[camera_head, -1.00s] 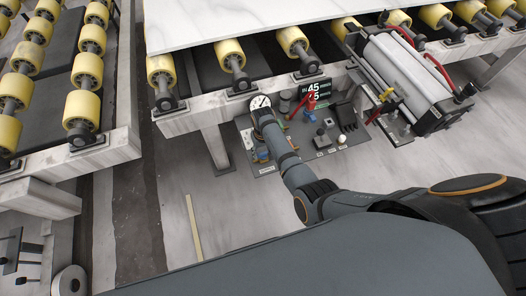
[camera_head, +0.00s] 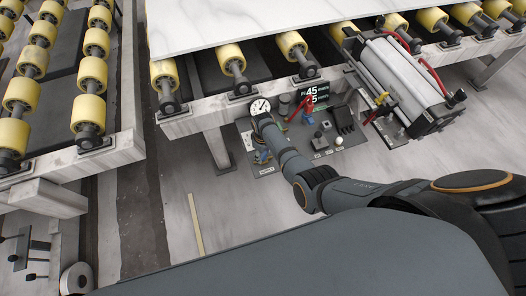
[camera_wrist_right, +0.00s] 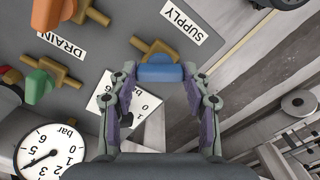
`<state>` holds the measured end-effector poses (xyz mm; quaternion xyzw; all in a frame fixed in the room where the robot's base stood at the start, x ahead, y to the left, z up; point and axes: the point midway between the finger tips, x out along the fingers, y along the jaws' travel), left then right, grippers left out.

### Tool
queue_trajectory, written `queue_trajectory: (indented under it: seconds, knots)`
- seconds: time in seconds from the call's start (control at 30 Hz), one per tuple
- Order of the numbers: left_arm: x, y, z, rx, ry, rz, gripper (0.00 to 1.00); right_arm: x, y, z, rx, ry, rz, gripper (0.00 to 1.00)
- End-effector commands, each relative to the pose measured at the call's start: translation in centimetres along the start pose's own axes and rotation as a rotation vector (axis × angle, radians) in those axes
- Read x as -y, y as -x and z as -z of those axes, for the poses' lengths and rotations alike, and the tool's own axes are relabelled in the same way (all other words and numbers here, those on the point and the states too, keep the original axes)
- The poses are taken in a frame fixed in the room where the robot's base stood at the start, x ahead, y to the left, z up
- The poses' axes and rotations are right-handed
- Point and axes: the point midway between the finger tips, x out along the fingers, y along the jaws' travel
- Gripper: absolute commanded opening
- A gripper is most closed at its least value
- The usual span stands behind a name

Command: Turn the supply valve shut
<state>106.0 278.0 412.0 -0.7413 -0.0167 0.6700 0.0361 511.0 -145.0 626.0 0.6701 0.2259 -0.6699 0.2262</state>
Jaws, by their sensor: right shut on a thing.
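The supply valve (camera_wrist_right: 160,73) has a blue handle on a brass body, beside a white SUPPLY label (camera_wrist_right: 181,21) in the right wrist view. My right gripper (camera_wrist_right: 160,70) has one finger on each side of the blue handle and is shut on it. The handle lies crosswise between the fingertips; part of the brass body shows beyond it. In the head view my right arm reaches down to the panel (camera_head: 343,147), and the wrist hides most of the gripper and valve. My left gripper is not in view.
A DRAIN label (camera_wrist_right: 60,45) sits near an orange handle (camera_wrist_right: 41,86) and a green handle (camera_wrist_right: 50,11). A round bar gauge (camera_wrist_right: 45,150) is close by. In the head view a roller frame (camera_head: 190,121) overhangs the panel, with a pneumatic unit (camera_head: 402,80) at right.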

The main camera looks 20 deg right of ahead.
Motion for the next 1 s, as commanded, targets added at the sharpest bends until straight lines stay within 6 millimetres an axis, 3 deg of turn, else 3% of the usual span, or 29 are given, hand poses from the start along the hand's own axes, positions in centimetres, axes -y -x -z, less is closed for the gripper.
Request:
queue_trajectory:
  seconds: [0.6,1.0]
  knots:
    - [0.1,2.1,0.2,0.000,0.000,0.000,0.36,0.0,0.1,-0.1,0.001,0.579,0.002,0.17]
    - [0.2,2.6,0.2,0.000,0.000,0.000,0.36,0.1,0.0,0.0,0.000,0.860,0.001,0.17]
